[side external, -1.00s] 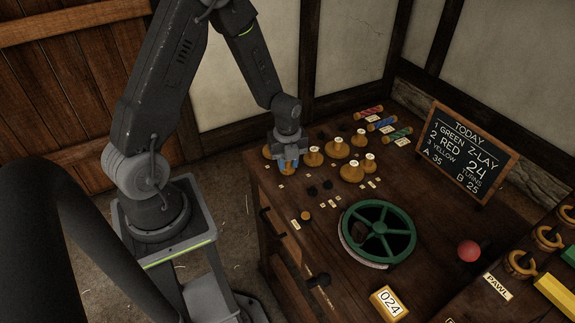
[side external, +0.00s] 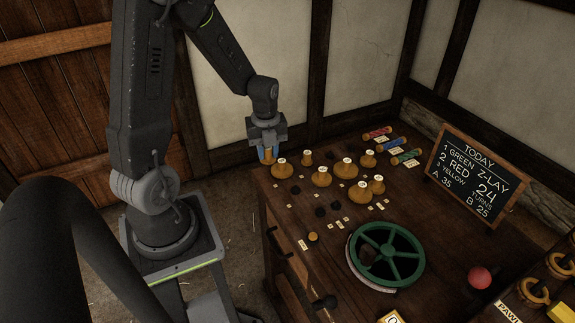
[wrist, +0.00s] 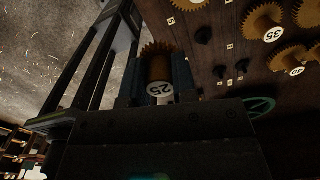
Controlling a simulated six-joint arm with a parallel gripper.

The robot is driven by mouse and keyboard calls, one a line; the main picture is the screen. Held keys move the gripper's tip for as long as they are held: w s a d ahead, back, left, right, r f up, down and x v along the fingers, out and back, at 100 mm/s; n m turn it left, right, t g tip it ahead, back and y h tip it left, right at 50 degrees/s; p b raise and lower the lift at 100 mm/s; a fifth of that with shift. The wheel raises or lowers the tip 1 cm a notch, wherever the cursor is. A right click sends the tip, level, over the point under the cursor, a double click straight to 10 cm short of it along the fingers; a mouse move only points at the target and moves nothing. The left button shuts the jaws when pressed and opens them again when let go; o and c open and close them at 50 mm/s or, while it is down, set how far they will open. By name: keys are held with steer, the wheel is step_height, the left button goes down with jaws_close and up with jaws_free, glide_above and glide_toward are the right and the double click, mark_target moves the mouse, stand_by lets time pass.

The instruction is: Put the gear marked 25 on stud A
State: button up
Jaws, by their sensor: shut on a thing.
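My gripper (side external: 267,150) is shut on the brown gear marked 25 (wrist: 158,68). Its white 25 label faces the camera in the wrist view, and teeth show beyond the hub. In the side view the gear (side external: 268,157) is partly hidden by the fingers, above the bench's back left corner. Dark studs stand on the bench, one alone (side external: 296,190) and a pair (side external: 321,211) in front of it; they also show in the wrist view (wrist: 203,35). Small white tags lie by them; I cannot read which is A. The gear is apart from the studs.
Several brown gears (side external: 346,168) stand behind the studs, including one marked 35 (wrist: 264,22). A green spoked wheel (side external: 387,251) is in front of the studs. A chalkboard (side external: 475,180) and a red ball (side external: 479,278) are at right. Coloured bobbins (side external: 391,144) lie at the back.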

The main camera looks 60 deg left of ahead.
step_height(320, 180, up, 6)
steer(key=s+a, duration=0.2)
steer(key=shift+s+a+r, duration=0.2)
steer(key=shift+s+a, duration=0.15)
steer(key=shift+a, duration=0.05)
stand_by(0.4)
stand_by(0.7)
steer(key=w+d+f+m, duration=0.2)
steer(key=w+d, duration=0.1)
steer(key=d, duration=0.3)
steer(key=w+d+f+m, duration=0.2)
steer(key=w+d+f, duration=0.1)
steer(key=d, duration=0.3)
steer(key=w+d+f+m, duration=0.2)
steer(key=w+d, duration=0.2)
steer(key=d, duration=0.2)
steer(key=shift+w+d+f, duration=0.1)
steer(key=shift+d+f, duration=0.05)
steer(key=shift+f, duration=3.2)
steer(key=shift+f, duration=0.55)
steer(key=o, duration=0.9)
